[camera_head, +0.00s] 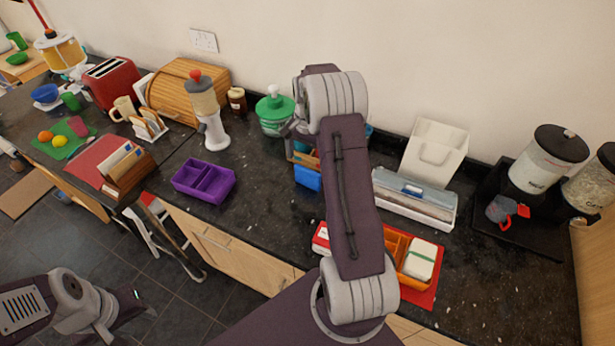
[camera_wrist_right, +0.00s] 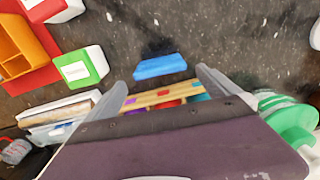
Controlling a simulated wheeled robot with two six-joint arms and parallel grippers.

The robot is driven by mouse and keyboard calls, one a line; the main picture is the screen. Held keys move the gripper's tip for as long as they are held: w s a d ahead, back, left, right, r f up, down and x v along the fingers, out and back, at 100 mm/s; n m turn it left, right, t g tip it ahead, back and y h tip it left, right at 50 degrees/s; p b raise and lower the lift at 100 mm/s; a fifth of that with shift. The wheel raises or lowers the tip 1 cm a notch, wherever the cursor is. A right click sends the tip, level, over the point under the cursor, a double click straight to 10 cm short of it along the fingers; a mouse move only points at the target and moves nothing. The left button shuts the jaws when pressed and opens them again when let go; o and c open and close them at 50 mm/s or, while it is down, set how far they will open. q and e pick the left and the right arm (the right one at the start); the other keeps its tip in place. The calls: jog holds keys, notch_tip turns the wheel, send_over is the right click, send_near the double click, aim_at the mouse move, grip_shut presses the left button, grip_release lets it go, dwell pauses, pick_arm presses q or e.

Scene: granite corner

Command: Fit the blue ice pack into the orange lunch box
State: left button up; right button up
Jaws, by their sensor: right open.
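The blue ice pack (camera_head: 308,178) lies on the dark counter in front of a wooden holder. In the right wrist view the ice pack (camera_wrist_right: 160,66) is ahead of and between the fingertips, with no visible contact. My right gripper (camera_wrist_right: 165,84) is open and empty; in the head view my own arm mostly hides it. The orange lunch box (camera_head: 400,248) sits on a red mat, partly behind my right arm. The lunch box (camera_wrist_right: 18,48) is at the upper left in the wrist view, with an open compartment showing. My left gripper (camera_head: 137,303) is low at left, away from the counter.
A green-and-white box (camera_wrist_right: 80,67) stands between lunch box and ice pack. The wooden holder (camera_wrist_right: 165,99) and green-lidded jar (camera_head: 275,112) are close by. A purple divided box (camera_head: 205,181) is left.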

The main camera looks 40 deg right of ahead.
aim_at(308, 169)
jog(key=shift+w+f, duration=0.3)
jog(key=shift+f, duration=0.25)
jog(key=f+p, duration=0.1)
jog(key=f, duration=0.1)
jog(key=s+f, duration=0.1)
jog(key=f, duration=0.1)
jog(key=shift+f+p, duration=0.3)
jog(key=shift+p, duration=0.1)
jog(key=shift+w+f, duration=0.25)
jog(key=shift+s+r, duration=0.1)
jog(key=c, duration=1.3)
jog(key=shift+o, duration=0.2)
jog(key=shift+r+b, duration=0.35)
jog(key=shift+r, duration=0.2)
notch_tip(308, 169, up, 3)
jog(key=shift+d+b, duration=0.15)
jog(key=shift+b, duration=0.35)
pick_arm(q)
jog(key=shift+w+f+b, duration=0.15)
jog(key=shift+f+b, duration=0.75)
jog(key=shift+b, duration=0.1)
pick_arm(e)
jog(key=s+d+r, duration=0.7)
jog(key=d, duration=0.1)
jog(key=shift+s+d, duration=0.2)
jog(key=shift+s, duration=0.2)
